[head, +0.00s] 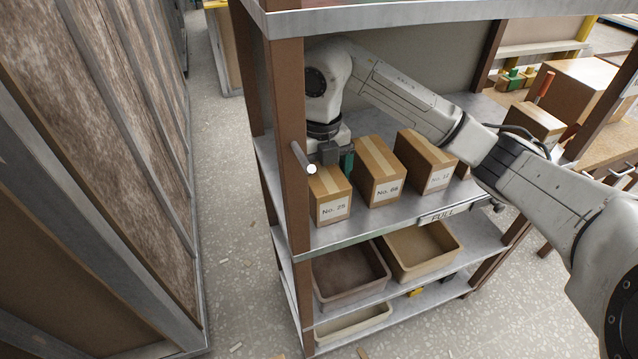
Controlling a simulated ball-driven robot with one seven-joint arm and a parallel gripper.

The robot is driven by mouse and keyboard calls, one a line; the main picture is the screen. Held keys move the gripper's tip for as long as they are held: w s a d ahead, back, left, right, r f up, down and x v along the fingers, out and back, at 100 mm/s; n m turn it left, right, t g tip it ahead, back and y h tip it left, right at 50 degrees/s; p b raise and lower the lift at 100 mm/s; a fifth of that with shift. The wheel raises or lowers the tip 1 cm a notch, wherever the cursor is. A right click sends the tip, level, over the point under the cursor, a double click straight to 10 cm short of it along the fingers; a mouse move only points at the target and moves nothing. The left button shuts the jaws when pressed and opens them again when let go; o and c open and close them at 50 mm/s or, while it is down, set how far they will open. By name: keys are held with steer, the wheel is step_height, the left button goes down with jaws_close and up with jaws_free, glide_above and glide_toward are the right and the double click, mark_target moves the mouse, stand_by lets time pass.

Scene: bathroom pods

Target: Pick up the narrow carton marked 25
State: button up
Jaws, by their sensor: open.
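The narrow carton marked "No. 25" (333,209) stands upright at the left end of the shelf board (375,228), close to the brown shelf post. Its label faces the front. My gripper (336,160) is open and points down over the back part of this carton's top. The fingers partly cover the carton's rear, and I cannot tell whether they touch it. A wider carton marked "No. 68" (385,190) stands just to its right. A carton whose label looks like "No. 12" (438,178) stands further right, partly behind my arm.
A brown shelf post (290,130) with a short peg (303,158) stands directly left of my gripper. An upper shelf (400,12) hangs above my arm. Bins (350,275) sit on the shelf below. A "FULL" tag (443,215) is on the shelf edge.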

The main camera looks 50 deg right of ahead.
steer(key=shift+s+a+f, duration=0.1)
steer(key=shift+f, duration=1.65)
steer(key=c, duration=1.3)
steer(key=shift+o, duration=0.2)
steer(key=shift+r, duration=0.1)
